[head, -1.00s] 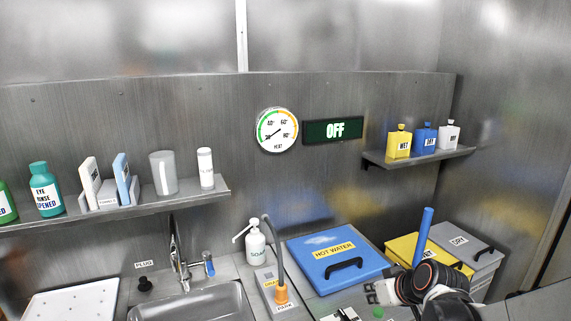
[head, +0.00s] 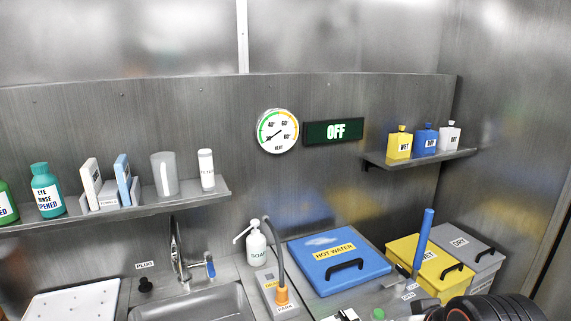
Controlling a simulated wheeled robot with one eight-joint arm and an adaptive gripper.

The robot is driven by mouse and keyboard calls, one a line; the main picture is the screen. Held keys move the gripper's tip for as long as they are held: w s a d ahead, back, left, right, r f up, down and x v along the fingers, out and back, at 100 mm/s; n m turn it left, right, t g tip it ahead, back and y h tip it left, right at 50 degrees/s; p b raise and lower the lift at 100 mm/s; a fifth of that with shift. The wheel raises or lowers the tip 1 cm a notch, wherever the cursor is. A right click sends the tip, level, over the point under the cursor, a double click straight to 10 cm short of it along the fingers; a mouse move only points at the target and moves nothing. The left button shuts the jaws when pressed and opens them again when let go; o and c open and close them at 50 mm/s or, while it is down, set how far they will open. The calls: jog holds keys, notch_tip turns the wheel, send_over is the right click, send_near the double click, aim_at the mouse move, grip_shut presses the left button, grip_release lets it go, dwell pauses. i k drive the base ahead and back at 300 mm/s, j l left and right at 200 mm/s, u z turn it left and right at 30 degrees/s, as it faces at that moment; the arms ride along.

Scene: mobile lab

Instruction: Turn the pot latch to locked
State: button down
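A lever with an upright blue handle (head: 424,238) stands in front of the yellow box, right of the blue hot water lid (head: 338,260). Small labels (head: 410,287) lie at its foot, and the upper one seems to read LOCK. I take this lever to be the pot latch; the picture does not name it so. Its lower end is small and hard to make out. My arm's dark ringed part fills the bottom right corner, in front of and below the lever, apart from the blue handle. My gripper's fingertips cannot be made out.
A yellow box (head: 405,252) and a grey DRY box (head: 478,240) stand right of the lid. A grey hose on an orange fitting (head: 281,296), a soap bottle (head: 257,245) and a sink (head: 200,302) are to the left. The display (head: 335,131) reads OFF.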

aim_at(402, 275)
jog(key=i+l+u, duration=0.1)
jog(key=i+l, duration=0.2)
jog(key=i, duration=0.15)
jog(key=i+l, duration=0.3)
jog(key=i, duration=0.15)
jog(key=k+j, duration=0.1)
jog(key=j, duration=0.15)
